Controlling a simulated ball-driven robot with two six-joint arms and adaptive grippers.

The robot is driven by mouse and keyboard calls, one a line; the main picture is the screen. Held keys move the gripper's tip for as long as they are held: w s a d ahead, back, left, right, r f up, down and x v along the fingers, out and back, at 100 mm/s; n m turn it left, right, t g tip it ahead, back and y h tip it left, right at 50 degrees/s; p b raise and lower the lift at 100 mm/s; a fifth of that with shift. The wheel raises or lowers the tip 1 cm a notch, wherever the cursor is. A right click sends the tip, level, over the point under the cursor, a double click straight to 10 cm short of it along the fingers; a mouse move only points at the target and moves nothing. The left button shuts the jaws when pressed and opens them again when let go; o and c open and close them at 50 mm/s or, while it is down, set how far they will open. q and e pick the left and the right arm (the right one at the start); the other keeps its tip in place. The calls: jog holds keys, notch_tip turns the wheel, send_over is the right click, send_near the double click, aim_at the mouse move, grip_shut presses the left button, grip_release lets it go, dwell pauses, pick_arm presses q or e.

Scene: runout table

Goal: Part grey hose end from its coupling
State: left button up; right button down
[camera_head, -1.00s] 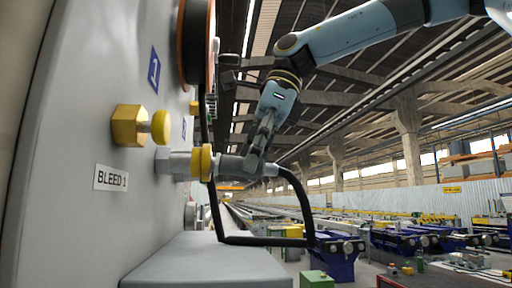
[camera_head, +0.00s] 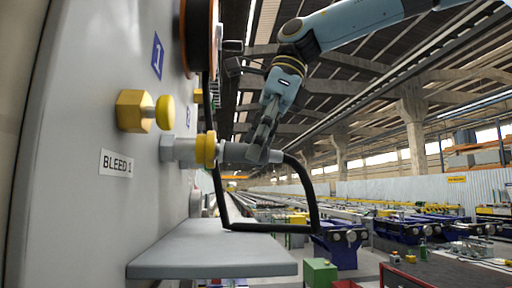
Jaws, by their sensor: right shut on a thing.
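The grey hose end (camera_head: 232,152) points left into the coupling, a grey metal fitting (camera_head: 180,149) with a yellow collar (camera_head: 206,150), on the panel. The hose end meets the collar with no clear gap; how deep it sits inside is hidden. My right gripper (camera_head: 262,153) comes down from the upper right and is shut on the hose end, to the right of the collar. The black hose (camera_head: 314,205) leaves the hose end on the right, bends down and loops back left. My left gripper is not in view.
The grey panel (camera_head: 80,220) fills the left side. A yellow hex fitting with a round knob (camera_head: 135,111) sticks out above the "BLEED 1" label (camera_head: 116,163). A grey shelf (camera_head: 210,250) juts out below the hose. Space right of the gripper is free nearby.

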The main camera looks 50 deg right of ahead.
dwell(0.3)
jog(key=shift+s+d+b, duration=0.2)
jog(key=shift+b, duration=0.15)
jog(key=shift+s+d+f+b, duration=0.15)
jog(key=shift+s+d+b, duration=0.8)
jog(key=shift+d, duration=0.15)
jog(key=shift+s+d+f+b, duration=0.1)
jog(key=shift+s+d+b, duration=0.8)
jog(key=shift+d, duration=0.15)
jog(key=shift+w+f, duration=0.1)
